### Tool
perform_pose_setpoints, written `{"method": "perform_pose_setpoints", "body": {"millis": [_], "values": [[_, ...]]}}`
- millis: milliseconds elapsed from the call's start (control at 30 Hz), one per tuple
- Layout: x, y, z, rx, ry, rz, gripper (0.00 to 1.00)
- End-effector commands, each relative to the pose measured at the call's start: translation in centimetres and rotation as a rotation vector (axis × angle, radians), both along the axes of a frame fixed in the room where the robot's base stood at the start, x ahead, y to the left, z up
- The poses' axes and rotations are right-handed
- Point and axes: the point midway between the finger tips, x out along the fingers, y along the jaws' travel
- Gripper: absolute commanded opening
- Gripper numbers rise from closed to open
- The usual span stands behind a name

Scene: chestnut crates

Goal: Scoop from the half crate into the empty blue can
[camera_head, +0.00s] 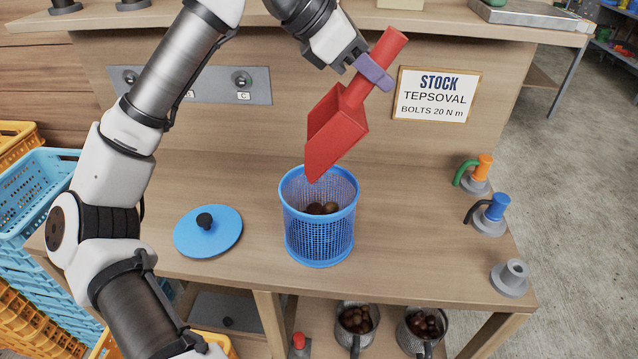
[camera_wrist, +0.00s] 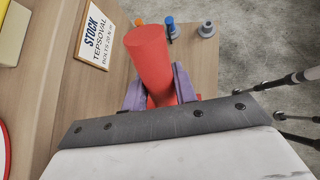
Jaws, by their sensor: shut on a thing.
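My gripper (camera_head: 371,73) is shut on the handle of a red scoop (camera_head: 337,131). The scoop is tilted steeply, its lip pointing down just above the blue mesh can (camera_head: 320,236). In the wrist view the red handle (camera_wrist: 152,60) stands between the two purple fingers. The can stands open on the wooden bench, with several brown chestnuts (camera_head: 330,208) inside. I see no chestnuts in the visible part of the scoop; part of its inside is hidden. A blue lid (camera_head: 222,233) with a black knob lies on the bench left of the can. I cannot identify the half crate.
Blue and yellow crates (camera_head: 30,199) are stacked at the left. Grey holders with orange (camera_head: 485,165) and blue (camera_head: 497,206) pieces and an empty grey holder (camera_head: 510,279) line the right edge. Metal containers of chestnuts (camera_head: 356,333) stand below. A STOCK sign (camera_head: 436,95) is behind.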

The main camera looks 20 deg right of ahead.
Motion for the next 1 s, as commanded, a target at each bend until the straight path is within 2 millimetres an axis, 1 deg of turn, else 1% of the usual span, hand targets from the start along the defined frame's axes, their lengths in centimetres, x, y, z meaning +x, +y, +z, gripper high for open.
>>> {"method": "perform_pose_setpoints", "body": {"millis": [33, 500, 1000], "values": [[-0.2, -0.5, -0.1, 0.027, -0.01, -0.002, 0.0], [-1.3, -4.2, -2.8, 0.264, -0.082, -0.003, 0.0], [-2.4, -7.9, -5.6, 0.503, -0.154, 0.0, 0.0]]}}
